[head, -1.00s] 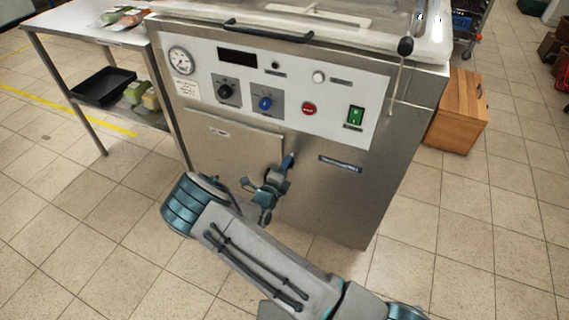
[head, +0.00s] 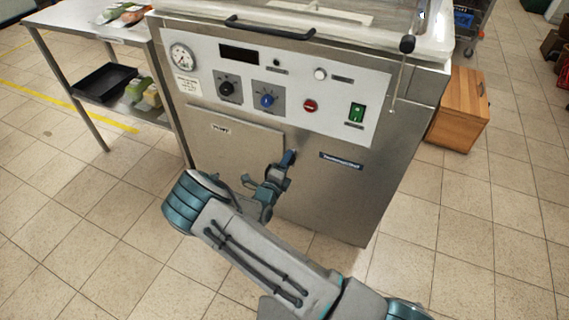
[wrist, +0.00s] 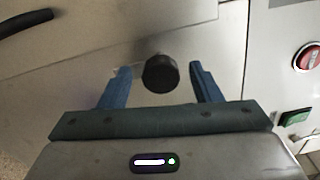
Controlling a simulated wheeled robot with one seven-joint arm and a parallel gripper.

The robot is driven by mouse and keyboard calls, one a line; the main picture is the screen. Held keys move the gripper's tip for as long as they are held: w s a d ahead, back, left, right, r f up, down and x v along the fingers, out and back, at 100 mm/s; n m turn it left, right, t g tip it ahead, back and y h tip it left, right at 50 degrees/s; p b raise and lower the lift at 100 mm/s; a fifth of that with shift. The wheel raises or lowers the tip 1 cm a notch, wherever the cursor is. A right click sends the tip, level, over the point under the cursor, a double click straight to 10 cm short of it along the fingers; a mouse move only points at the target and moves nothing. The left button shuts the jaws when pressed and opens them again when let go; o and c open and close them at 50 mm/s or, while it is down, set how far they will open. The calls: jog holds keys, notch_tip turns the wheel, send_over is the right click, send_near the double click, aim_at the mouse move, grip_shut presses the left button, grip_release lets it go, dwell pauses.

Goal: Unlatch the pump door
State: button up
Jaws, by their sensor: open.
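The pump door (head: 232,137) is a flat metal panel with a small label, low on the front of the steel machine, and it looks closed. In the wrist view a round black knob (wrist: 160,74), which looks like the door's latch, stands out from the metal front. My gripper (wrist: 152,84) is open, with one blue finger on each side of the knob and visible gaps to both. I cannot tell how deep the knob sits between the fingers. In the head view my gripper (head: 288,158) is at the door's right edge, and my arm hides the door's lower part.
The machine's control panel (head: 275,85) has a gauge, knobs, a red button and a green switch (head: 356,112) above the door. A steel table (head: 85,25) with a black tray (head: 104,84) stands left. A wooden cabinet (head: 460,110) stands right. The tiled floor in front is open.

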jog(key=v, duration=1.4)
jog(key=shift+p, duration=0.35)
jog(key=shift+w, duration=0.1)
jog(key=s+d+r+m+g+h+p, duration=0.25)
jog(key=d+r+m+g, duration=0.45)
jog(key=d+r+m, duration=0.5)
jog(key=s+d+r+m+g+h+p, duration=0.25)
jog(key=d+r+m+g, duration=0.6)
jog(key=m, duration=0.45)
jog(key=s+d+r+m+y+p, duration=0.1)
jog(key=s+r+m+y+p, duration=0.2)
jog(key=r+m, duration=0.7)
jog(key=s+d+r+m+t+y+p, duration=0.1)
jog(key=s+r+m+y+p, duration=0.3)
jog(key=s+r+m+y, duration=0.4)
jog(key=shift+s+d+r+m, duration=0.7)
jog(key=shift+s+r+m, duration=1.05)
jog(key=shift+m, duration=0.95)
jog(key=shift+w, duration=0.1)
jog(key=shift+c, duration=0.4)
